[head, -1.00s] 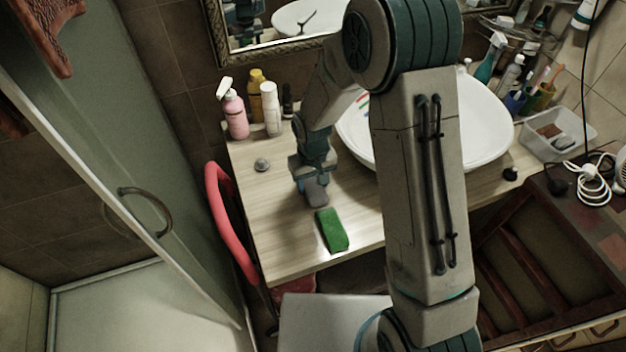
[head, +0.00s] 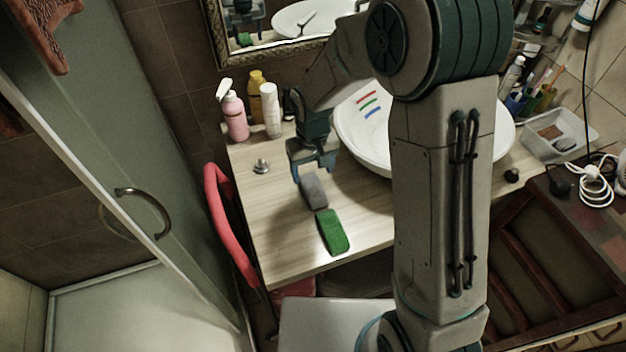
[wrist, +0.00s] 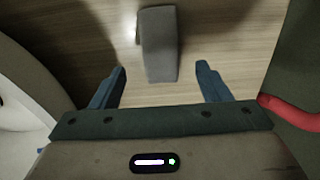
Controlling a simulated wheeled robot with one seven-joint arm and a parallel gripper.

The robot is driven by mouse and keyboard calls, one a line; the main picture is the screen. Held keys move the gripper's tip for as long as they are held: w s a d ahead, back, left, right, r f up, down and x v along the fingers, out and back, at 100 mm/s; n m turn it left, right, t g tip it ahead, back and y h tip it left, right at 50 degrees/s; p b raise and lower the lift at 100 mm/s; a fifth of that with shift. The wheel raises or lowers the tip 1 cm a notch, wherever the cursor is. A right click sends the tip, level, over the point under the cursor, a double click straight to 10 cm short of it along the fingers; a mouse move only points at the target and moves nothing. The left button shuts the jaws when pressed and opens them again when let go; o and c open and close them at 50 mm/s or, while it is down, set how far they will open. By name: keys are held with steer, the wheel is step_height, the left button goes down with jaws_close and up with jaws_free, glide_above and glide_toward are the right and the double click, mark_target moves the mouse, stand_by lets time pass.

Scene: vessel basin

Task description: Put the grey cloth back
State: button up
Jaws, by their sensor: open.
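The grey cloth (head: 313,191) lies on the wooden counter, just behind the green cloth (head: 332,232) in the head view. The two lie close together; I cannot tell whether they touch. My gripper (head: 314,176) is open above the far end of the grey cloth. In the wrist view the grey cloth (wrist: 159,45) lies on the counter beyond my open, empty fingers (wrist: 162,88), centred between them and apart from both.
The white basin (head: 360,140) stands right of my gripper. Bottles, including a pink pump bottle (head: 235,117), stand at the back left. A small metal knob (head: 262,166) is on the counter's left. A red chair back (head: 222,215) is beside the left edge.

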mark_target(313, 185)
step_height(313, 185, up, 6)
steer(key=s+d+r+m+t, duration=0.1)
steer(key=s+d+r+m, duration=0.1)
steer(key=s+d+r, duration=0.4)
steer(key=s+d+r+m+t, duration=0.2)
steer(key=s+d+r, duration=0.4)
steer(key=s+d, duration=0.5)
steer(key=shift+s+m+t, duration=0.2)
steer(key=shift+m+t, duration=0.1)
stand_by(0.6)
